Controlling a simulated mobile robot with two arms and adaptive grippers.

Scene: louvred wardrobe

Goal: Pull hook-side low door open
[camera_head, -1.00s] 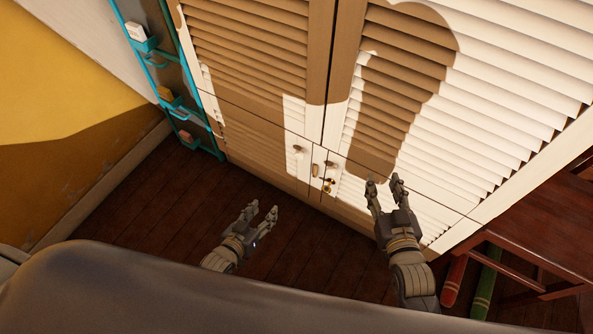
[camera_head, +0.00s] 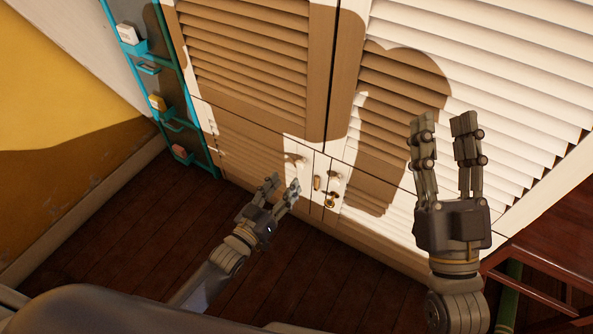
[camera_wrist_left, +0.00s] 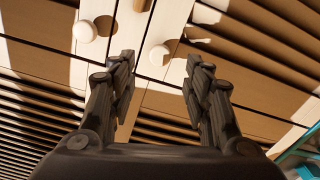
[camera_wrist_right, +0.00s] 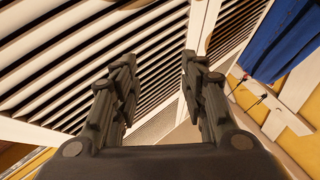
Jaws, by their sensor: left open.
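The wardrobe's left low door (camera_head: 245,150) and right low door (camera_head: 380,235) look shut in the head view. A round knob (camera_head: 297,160) is on the left low door near the middle. Another knob (camera_head: 333,176) is on the right low door. My left gripper (camera_head: 283,183) is open and empty, just below and left of the knobs. In the left wrist view a pale knob (camera_wrist_left: 158,55) shows between the left fingertips, apparently without contact; a second knob (camera_wrist_left: 85,32) is to its left. My right gripper (camera_head: 443,122) is open and empty before the right louvres.
Brass fittings (camera_head: 330,200) sit near the middle seam. A teal rack (camera_head: 165,95) stands at the wardrobe's left side. A reddish wooden piece of furniture (camera_head: 545,270) is at right. In the right wrist view, blue cloth (camera_wrist_right: 285,40) hangs near wall hooks (camera_wrist_right: 262,98). Dark floor is clear at left.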

